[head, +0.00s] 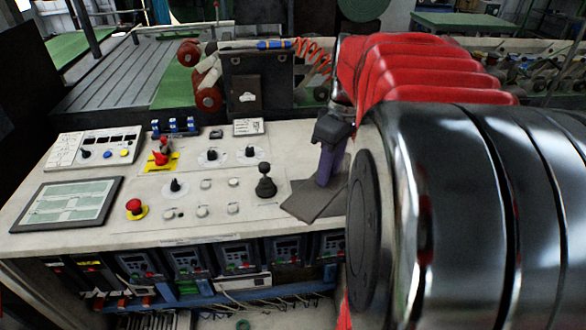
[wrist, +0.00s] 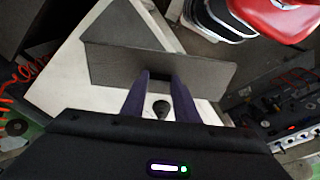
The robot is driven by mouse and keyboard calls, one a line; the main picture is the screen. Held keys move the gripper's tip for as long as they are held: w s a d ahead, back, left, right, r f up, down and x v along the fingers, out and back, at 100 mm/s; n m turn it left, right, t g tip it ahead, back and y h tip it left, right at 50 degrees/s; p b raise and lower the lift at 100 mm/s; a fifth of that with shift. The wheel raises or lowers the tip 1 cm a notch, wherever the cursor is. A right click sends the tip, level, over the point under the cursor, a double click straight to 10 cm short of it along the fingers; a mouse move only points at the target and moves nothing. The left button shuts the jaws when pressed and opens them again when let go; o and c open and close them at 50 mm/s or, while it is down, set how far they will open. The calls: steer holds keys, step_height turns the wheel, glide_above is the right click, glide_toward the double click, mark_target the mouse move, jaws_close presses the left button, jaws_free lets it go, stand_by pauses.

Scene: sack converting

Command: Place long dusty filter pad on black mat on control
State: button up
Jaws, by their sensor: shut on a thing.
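The long filter pad (wrist: 208,72) is a flat grey strip in the wrist view, spanning both sides of the fingertips. My gripper (wrist: 158,82) is shut on it, with its two dark purple fingers pointing down at the control desk. The black mat (wrist: 122,28) is a dark grey sheet just beyond the pad, partly hidden by it. In the head view the mat (head: 298,196) lies at the right part of the desk top, under my gripper (head: 325,182). The pad overlaps the mat in view. I cannot tell whether they touch.
The control desk (head: 105,222) carries a black joystick (head: 265,182) just left of the mat, several knobs, a red emergency button (head: 135,207) and a screen (head: 68,202). A dark box (head: 257,82) stands behind. My arm hides the desk's right side.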

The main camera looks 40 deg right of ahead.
mark_target(330, 182)
steer(key=shift+f, duration=3.15)
steer(key=shift+s, duration=0.1)
steer(key=shift+f, duration=1.9)
steer(key=o, duration=1.1)
steer(key=shift+c, duration=0.2)
